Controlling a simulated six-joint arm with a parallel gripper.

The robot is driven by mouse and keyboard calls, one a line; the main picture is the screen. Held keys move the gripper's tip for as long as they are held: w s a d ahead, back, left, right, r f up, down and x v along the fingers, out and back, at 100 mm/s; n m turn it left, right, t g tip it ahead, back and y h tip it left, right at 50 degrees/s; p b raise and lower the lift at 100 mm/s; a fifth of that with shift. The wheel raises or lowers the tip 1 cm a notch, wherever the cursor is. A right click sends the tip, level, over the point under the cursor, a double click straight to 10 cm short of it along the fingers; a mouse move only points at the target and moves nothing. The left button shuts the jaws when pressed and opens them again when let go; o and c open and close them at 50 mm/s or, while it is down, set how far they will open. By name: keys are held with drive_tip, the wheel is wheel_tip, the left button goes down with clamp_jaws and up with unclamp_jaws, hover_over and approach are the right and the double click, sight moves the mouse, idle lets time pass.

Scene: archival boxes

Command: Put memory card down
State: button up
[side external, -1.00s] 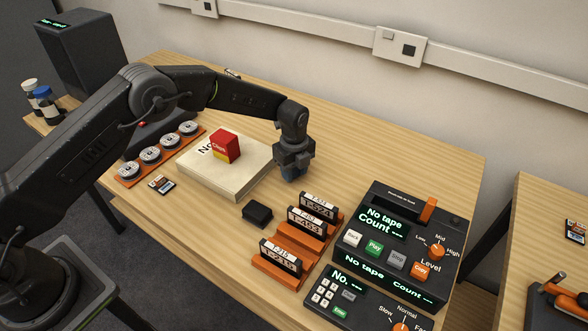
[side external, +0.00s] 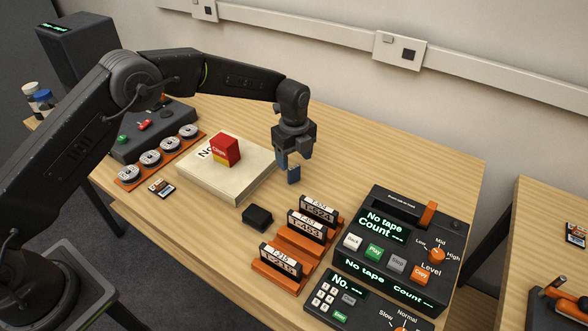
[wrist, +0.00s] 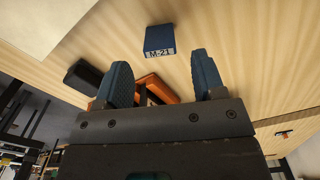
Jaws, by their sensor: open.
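A small blue block-like piece (wrist: 158,38), which I take as the memory card, carries a white label reading M-21 in the wrist view. It also shows as a small blue upright shape (side external: 293,174) in the side view, on the bare wood to the right of the pale box. My gripper (side external: 294,163) is just above it. In the wrist view the blue finger pads of my gripper (wrist: 160,62) are apart, with nothing between them. The piece shows beyond the fingertips, clear of both.
A pale box (side external: 240,182) with a red box (side external: 225,149) on top stands left. A black block (side external: 257,216), orange racks of labelled cassettes (side external: 306,226) and a control unit (side external: 392,245) stand in front and right. Bare table lies behind.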

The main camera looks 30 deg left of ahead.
wheel_tip(320, 180, up, 6)
drive_tip(key=r, duration=0.1)
wheel_tip(320, 180, up, 11)
drive_tip(key=n+t, duration=0.1)
drive_tip(key=n, duration=0.4)
hover_over(294, 167)
drive_tip(key=s+a, duration=0.3)
drive_tip(key=s, duration=0.3)
drive_tip(key=s+a+r+n+t, duration=0.2)
drive_tip(key=s+a+r+n, duration=0.1)
drive_tip(key=s+r+n, duration=0.5)
drive_tip(key=s+a+f+n+t, duration=0.1)
drive_tip(key=s+n, duration=0.3)
drive_tip(key=s, duration=0.7)
drive_tip(key=s+a+f+n+t, duration=0.1)
drive_tip(key=s+n, duration=0.4)
drive_tip(key=s, duration=0.5)
drive_tip(key=shift+s+a+f+t, duration=0.3)
drive_tip(key=shift+s+a+f, duration=0.15)
drive_tip(key=shift+a, duration=0.55)
